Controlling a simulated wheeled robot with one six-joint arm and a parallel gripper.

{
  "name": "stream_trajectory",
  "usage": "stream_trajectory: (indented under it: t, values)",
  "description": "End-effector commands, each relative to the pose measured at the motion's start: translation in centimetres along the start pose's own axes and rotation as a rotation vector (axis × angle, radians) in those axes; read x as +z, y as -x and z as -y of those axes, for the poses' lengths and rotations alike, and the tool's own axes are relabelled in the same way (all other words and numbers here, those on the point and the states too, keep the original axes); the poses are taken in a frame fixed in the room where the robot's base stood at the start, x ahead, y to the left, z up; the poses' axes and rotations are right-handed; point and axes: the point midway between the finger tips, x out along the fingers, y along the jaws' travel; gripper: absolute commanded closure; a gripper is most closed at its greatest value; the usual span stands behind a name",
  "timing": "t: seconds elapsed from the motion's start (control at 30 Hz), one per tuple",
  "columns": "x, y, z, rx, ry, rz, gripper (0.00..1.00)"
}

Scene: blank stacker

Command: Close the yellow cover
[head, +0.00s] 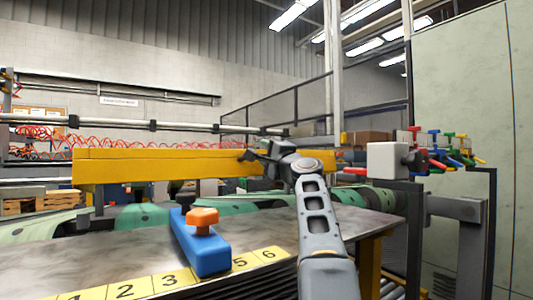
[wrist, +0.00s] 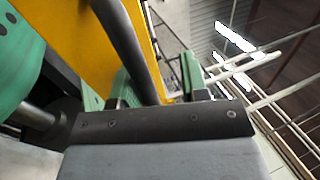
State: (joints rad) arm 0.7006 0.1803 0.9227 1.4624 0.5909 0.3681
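The yellow cover (head: 165,165) is a long yellow beam-like panel running across the middle of the head view, above the green machine parts. Its lower edge stands clear of the metal table. My gripper (head: 258,153) is at the right part of the cover, in front of its face. In the wrist view the yellow cover (wrist: 72,30) fills the upper left. A dark round bar (wrist: 125,40) runs down between the two green-padded fingers of my gripper (wrist: 156,76). The fingers are apart, with a gap right of the bar. Whether the bar touches a finger is unclear.
A metal table (head: 85,255) with a numbered yellow strip (head: 125,291) is in front. A blue block with an orange knob (head: 200,245) stands on it. A light grey box (head: 385,160) and colored-handled parts (head: 450,150) are at the right.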

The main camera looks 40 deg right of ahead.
Motion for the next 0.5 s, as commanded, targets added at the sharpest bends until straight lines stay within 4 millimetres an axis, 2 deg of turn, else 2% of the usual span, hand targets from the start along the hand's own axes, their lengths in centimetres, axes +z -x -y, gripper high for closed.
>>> stream_trajectory:
  t: [0.27, 0.37, 0.5]
  values:
    - [0.1, 0.5, 0.1, -0.002, 0.002, -0.001, 0.6]
    - [0.1, 1.8, -0.1, -0.003, 0.002, 0.0, 0.6]
    - [0.1, 4.5, 0.0, -0.004, 0.004, -0.002, 0.6]
